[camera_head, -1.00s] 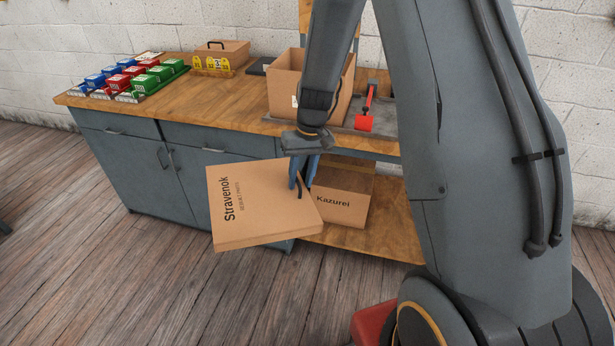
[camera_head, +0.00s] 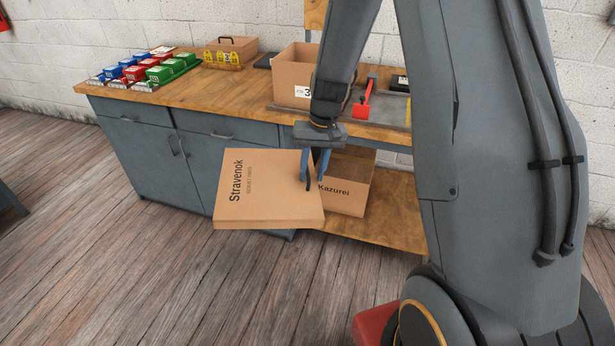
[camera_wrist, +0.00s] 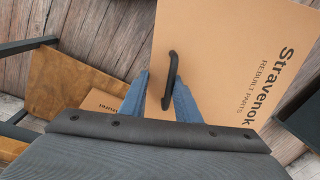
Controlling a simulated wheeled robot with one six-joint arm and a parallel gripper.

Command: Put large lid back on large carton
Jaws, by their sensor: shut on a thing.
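The large lid (camera_head: 268,195) is a flat cardboard lid marked "Stravenok, rebuilt parts". It hangs tilted in front of the bench, clear of the floor. My gripper (camera_head: 314,184) is shut on the lid's dark handle, near its right edge. The wrist view shows the lid (camera_wrist: 225,60) and its black handle (camera_wrist: 171,78) between the blue fingers. An open cardboard carton (camera_head: 296,76) with a label showing a "3" stands on the bench top, partly hidden by my arm. Another carton (camera_head: 345,190) marked "Kazurei" sits on the lower shelf, partly behind the lid and gripper.
A small carton with a handle (camera_head: 231,50) stands at the back. A red-handled tool (camera_head: 365,100) lies right of the open carton. The plank floor (camera_head: 150,270) at front left is clear.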

